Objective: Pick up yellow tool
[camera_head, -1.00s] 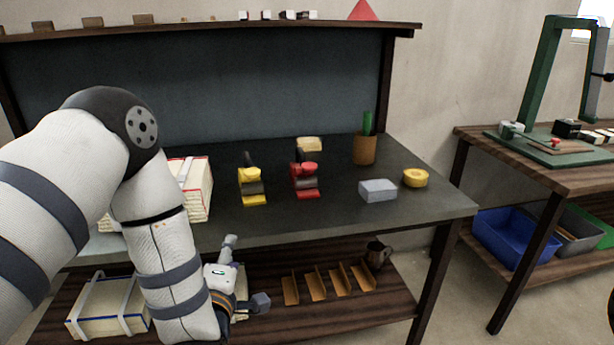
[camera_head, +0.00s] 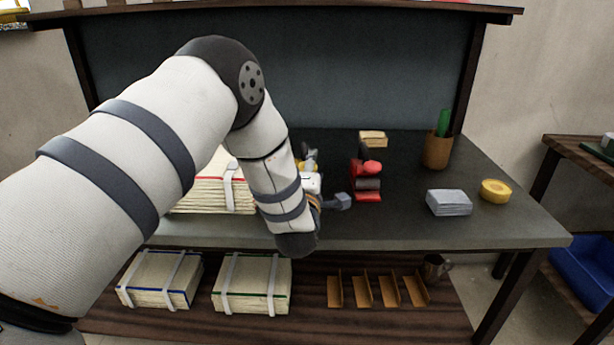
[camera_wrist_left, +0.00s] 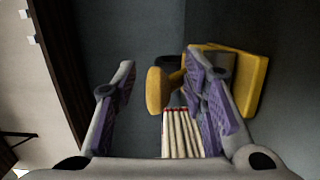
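The yellow tool (camera_head: 311,158) is on the tabletop, mostly hidden behind my left gripper in the head view. In the left wrist view its rounded yellow knob (camera_wrist_left: 156,91) shows between the fingers. Its flat yellow body (camera_wrist_left: 250,84) lies partly behind the right-hand finger. My left gripper (camera_head: 334,188) is at the tool, above the tabletop. The wrist view shows its two fingers (camera_wrist_left: 161,66) spread wide apart, with no grip on the tool. Whether the right-hand finger touches the tool, I cannot tell. My right gripper is not in view.
A red tool (camera_head: 367,183) stands just right of my left gripper. Strapped paper stacks (camera_head: 215,194) are close on the left. A grey block (camera_head: 449,203), a yellow tape roll (camera_head: 495,190) and a brown cup (camera_head: 437,151) are farther right on the workbench (camera_head: 400,228).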

